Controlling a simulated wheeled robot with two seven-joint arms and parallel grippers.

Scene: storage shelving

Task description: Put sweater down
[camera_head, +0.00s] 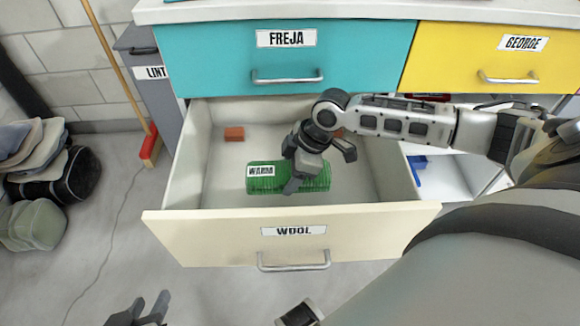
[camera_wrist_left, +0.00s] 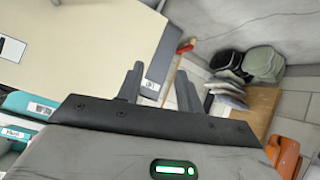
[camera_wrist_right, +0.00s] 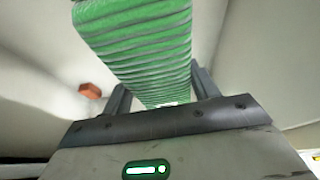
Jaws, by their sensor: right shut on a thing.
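The green ribbed sweater (camera_head: 310,183), with a white label, is inside the open cream drawer marked WOOL (camera_head: 210,222). My right gripper (camera_head: 320,168) reaches down into the drawer and is shut on the sweater. In the right wrist view, the sweater (camera_wrist_right: 145,50) runs between the two fingers (camera_wrist_right: 160,92). I cannot tell whether its underside touches the drawer floor. My left gripper (camera_head: 148,305) is low at the left, outside the drawer, open and empty; its spread fingers also show in the left wrist view (camera_wrist_left: 158,85).
An orange-red block (camera_head: 234,133) lies in the drawer's back left; it also shows in the right wrist view (camera_wrist_right: 90,90). Above are a teal drawer marked FREJA (camera_head: 330,60) and a yellow one marked GEORGE (camera_head: 480,60). A broom (camera_head: 150,145) and piled cushions stand at left.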

